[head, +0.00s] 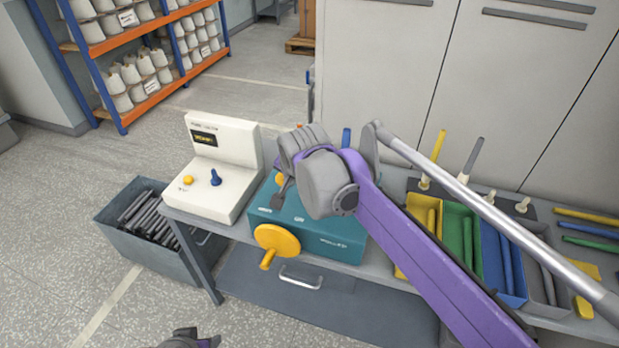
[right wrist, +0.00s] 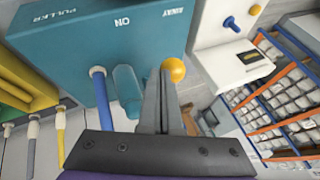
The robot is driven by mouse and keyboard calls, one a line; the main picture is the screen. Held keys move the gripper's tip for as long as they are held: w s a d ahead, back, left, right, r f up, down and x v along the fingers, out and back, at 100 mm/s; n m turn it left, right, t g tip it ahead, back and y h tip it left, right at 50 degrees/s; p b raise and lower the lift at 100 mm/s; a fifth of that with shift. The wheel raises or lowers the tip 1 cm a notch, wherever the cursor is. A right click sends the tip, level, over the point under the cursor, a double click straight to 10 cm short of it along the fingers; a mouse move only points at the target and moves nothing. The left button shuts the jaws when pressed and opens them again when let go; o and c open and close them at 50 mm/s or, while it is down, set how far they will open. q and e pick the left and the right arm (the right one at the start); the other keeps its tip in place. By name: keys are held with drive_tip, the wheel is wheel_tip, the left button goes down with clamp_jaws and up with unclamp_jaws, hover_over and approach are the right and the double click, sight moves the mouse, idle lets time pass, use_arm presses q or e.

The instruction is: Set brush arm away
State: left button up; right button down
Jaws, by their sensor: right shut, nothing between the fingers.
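The teal puller box (head: 335,247) stands on the bench with a yellow crank disc (head: 272,243) on its front. Labels, one reading ON, show along its top edge; it fills the upper left of the right wrist view (right wrist: 60,45). A yellow ball knob (right wrist: 176,69), possibly the brush arm's end, is just beyond my right fingertips; contact cannot be told. My right gripper (head: 281,196) is over the box's left end, shut and empty; its fingers also show in the right wrist view (right wrist: 158,95). My left gripper (head: 192,340) is cut off at the bottom edge, its fingers hidden.
A white control box (head: 225,155) with a yellow button and blue lever is left of the puller. A grey bin (head: 120,225) of dark rods stands on the floor. Coloured trays (head: 460,235) with rods are to the right, partly behind my right arm.

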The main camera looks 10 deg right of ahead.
use_arm(q)
drive_tip(key=shift+w+d+r+p, duration=0.15)
drive_tip(key=shift+r+p, duration=0.15)
drive_tip(key=shift+r, duration=0.2)
drive_tip(key=shift+w+r+p, duration=0.1)
drive_tip(key=shift+r+p, duration=0.2)
drive_tip(key=shift+r, duration=0.2)
use_arm(e)
drive_tip(key=w+a, duration=0.1)
drive_tip(key=a, duration=0.2)
drive_tip(key=w+a, duration=0.1)
drive_tip(key=shift+w+a, duration=0.2)
drive_tip(key=shift+w, duration=0.15)
drive_tip(key=shift+a, duration=0.1)
